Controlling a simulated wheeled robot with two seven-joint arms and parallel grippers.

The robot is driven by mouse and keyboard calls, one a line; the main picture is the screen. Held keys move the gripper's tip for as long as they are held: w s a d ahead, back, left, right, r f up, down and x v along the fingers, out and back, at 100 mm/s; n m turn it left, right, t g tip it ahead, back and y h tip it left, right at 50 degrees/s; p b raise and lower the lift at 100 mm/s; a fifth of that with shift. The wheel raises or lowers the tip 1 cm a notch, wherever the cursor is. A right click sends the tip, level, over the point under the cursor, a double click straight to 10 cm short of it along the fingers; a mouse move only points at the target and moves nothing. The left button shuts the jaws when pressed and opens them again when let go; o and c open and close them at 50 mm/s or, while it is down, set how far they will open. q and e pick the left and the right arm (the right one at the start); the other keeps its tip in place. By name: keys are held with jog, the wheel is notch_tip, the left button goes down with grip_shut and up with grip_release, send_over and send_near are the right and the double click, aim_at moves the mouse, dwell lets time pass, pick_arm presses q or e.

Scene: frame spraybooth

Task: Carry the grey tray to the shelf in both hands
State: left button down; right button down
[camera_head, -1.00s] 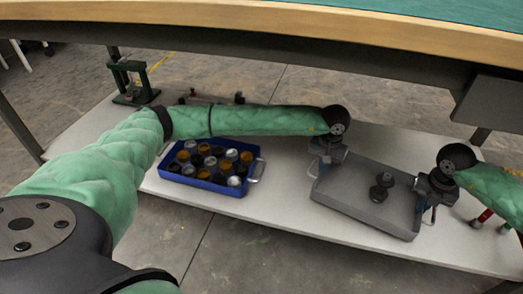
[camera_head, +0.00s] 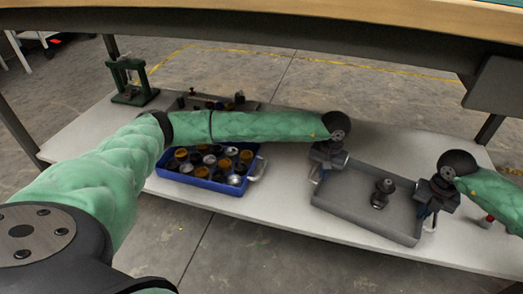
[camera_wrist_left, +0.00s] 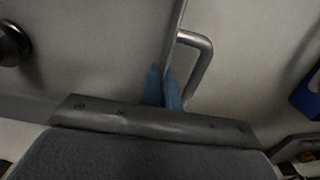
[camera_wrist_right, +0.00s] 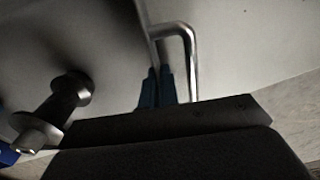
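The grey tray (camera_head: 345,200) is over or on the white shelf board (camera_head: 270,208) under the table; I cannot tell whether it touches the board. A dark metal spool-like part (camera_head: 381,193) stands in it and also shows in the right wrist view (camera_wrist_right: 62,100). My left gripper (camera_head: 322,178) is at the tray's left side; in the left wrist view its blue fingers (camera_wrist_left: 163,88) close around the thin tray wall beside the bent handle (camera_wrist_left: 203,55). My right gripper (camera_head: 432,212) is at the right side, its fingers (camera_wrist_right: 157,88) likewise closed on the wall beside the other handle (camera_wrist_right: 190,50).
A blue crate (camera_head: 218,186) of several round parts sits left of the tray. A green press (camera_head: 130,82) stands at the board's far left, with a dark flat holder (camera_head: 225,103) behind my left arm. The table's underside (camera_head: 300,38) is overhead. Part of a red item (camera_head: 487,220) shows at right.

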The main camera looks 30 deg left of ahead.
pick_arm(q)
jog(key=c, duration=2.1)
grip_release()
jog(key=shift+f, duration=0.2)
pick_arm(e)
jog(key=c, duration=2.1)
grip_release()
jog(key=shift+f, duration=0.2)
pick_arm(q)
jog(key=o, duration=0.4)
pick_arm(e)
jog(key=o, duration=0.4)
jog(key=shift+r, duration=0.1)
pick_arm(q)
jog(key=shift+r, duration=0.15)
notch_tip(320, 180, up, 12)
jog(key=shift+f, duration=0.1)
pick_arm(e)
notch_tip(320, 180, up, 12)
jog(key=shift+f, duration=0.1)
